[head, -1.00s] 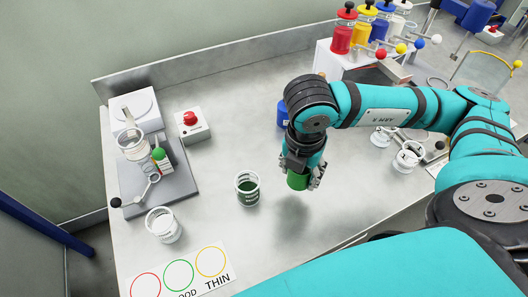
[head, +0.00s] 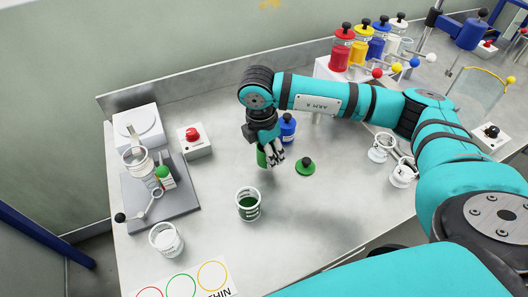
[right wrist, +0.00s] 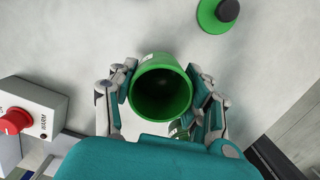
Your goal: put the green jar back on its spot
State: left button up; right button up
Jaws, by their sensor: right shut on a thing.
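The green jar (head: 262,158) is in my right gripper (head: 270,152), over the middle of the table. In the right wrist view the jar (right wrist: 161,62) has its open mouth towards the camera, with a dark inside and no lid on. The right gripper's fingers (right wrist: 162,92) are on both sides of it. A green lid with a black knob (head: 306,167) lies on the table to the right of the jar; it also shows at the top of the right wrist view (right wrist: 215,15). I cannot tell which place is the jar's spot. My left gripper is not in view.
A blue jar (head: 288,129) stands just behind the gripper. A cup with green liquid (head: 248,204) stands in front. A red-button box (head: 195,141) is to the left. Red (head: 338,50), yellow, blue and white jars stand at the back right. White cups (head: 381,147) stand at right.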

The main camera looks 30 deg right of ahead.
aim_at(264, 157)
jog(key=shift+w, duration=0.75)
notch_tip(264, 157, down, 3)
jog(key=shift+f+p, duration=0.15)
jog(key=shift+p, duration=0.6)
jog(key=shift+f, duration=0.2)
jog(key=shift+f, duration=0.1)
jog(key=o, duration=0.7)
jog(key=shift+f, duration=0.1)
jog(key=o, duration=0.4)
jog(key=shift+o, duration=0.2)
